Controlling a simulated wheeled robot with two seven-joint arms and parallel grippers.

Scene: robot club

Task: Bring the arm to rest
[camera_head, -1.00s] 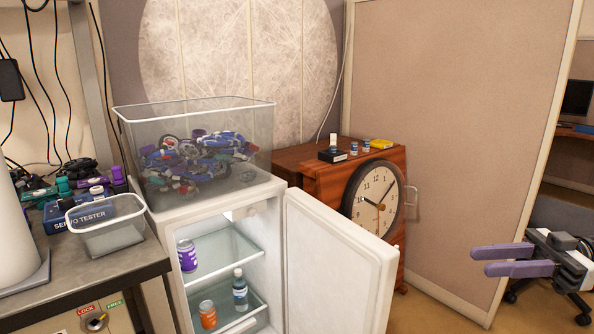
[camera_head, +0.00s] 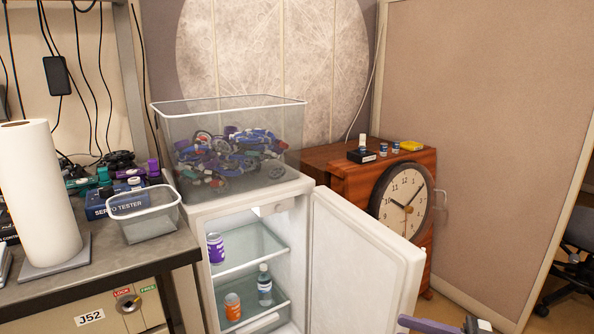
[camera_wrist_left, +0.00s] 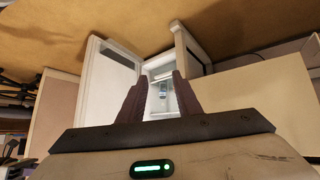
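My left gripper (camera_wrist_left: 159,80) shows in the left wrist view with its two dark fingers apart and nothing held between them. It is out of sight in the head view. Past the fingertips the open fridge shows at some distance. My right gripper (camera_head: 430,326) shows only in part at the bottom right edge of the head view, below the fridge door. One purple finger is visible there, and the rest is cut off, so its opening is hidden.
A small white fridge (camera_head: 250,196) stands with its door (camera_head: 365,262) swung open to the right. Its shelves hold a purple can (camera_head: 215,248), an orange can (camera_head: 233,306) and a bottle (camera_head: 264,285). A bench (camera_head: 130,262) is at left and a wooden clock cabinet (camera_head: 345,172) behind.

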